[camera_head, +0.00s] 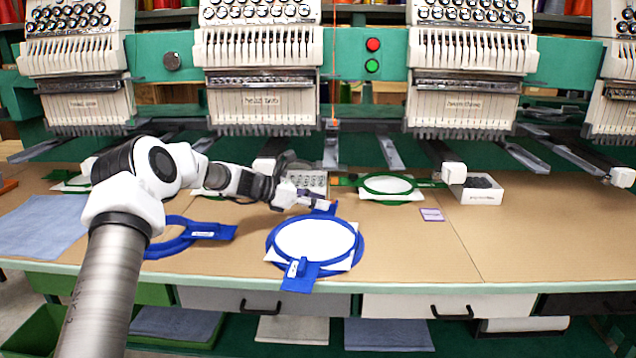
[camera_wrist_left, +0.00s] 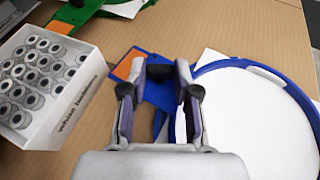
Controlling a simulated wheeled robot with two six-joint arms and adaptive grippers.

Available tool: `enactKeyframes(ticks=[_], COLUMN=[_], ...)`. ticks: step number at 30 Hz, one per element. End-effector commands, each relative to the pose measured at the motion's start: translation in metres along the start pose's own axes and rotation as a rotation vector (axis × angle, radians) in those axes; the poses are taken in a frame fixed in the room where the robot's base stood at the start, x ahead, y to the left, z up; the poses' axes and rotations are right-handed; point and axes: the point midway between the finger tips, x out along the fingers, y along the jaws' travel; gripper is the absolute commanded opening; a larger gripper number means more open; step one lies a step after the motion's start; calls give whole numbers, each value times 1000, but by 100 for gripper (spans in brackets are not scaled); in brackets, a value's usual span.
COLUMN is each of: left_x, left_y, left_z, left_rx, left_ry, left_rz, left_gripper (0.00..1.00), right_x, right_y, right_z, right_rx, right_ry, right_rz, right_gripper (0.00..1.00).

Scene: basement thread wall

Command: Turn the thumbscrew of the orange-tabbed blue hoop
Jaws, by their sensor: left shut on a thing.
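The blue hoop (camera_head: 270,258) with white fabric in it lies on the table, and its right part also shows in the wrist view (camera_wrist_left: 235,63). Its far blue tab (camera_wrist_left: 160,92), with an orange patch (camera_wrist_left: 128,66), lies under my left gripper. My left gripper (camera_head: 322,205) reaches in from the left over the hoop's far edge. In the wrist view its fingers (camera_wrist_left: 160,100) straddle the tab's fitting and are shut on it. The thumbscrew itself is mostly hidden between the fingers.
A white box of bobbins (camera_wrist_left: 62,110) stands just left of the gripper. Another blue hoop (camera_head: 170,243) lies to the left, a green hoop (camera_head: 389,194) behind right. A small white box (camera_head: 482,196) stands farther right. Embroidery heads (camera_head: 262,80) overhang the back. The right tabletop is mostly clear.

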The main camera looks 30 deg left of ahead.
Motion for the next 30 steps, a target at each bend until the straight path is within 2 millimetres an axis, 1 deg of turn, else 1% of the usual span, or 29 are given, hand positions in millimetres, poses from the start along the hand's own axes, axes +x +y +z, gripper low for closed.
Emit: enactKeyframes(ticks=[1, 3, 9, 30], left_x=[-1, 0, 0, 1], left_y=[1, 2, 2, 2], left_z=[3, 2, 0, 0], left_rx=[10, 23, 35, 34], left_ry=[2, 0, -2, -2], left_rz=[-23, -54, -86, -83], left_gripper=[0, 0, 0, 0], right_x=[-8, -10, -11, -10], right_y=[0, 0, 0, 0], right_z=[0, 0, 0, 0], right_rx=[0, 0, 0, 0], right_ry=[0, 0, 0, 0], right_rz=[0, 0, 0, 0], right_gripper=[43, 43, 43, 43])
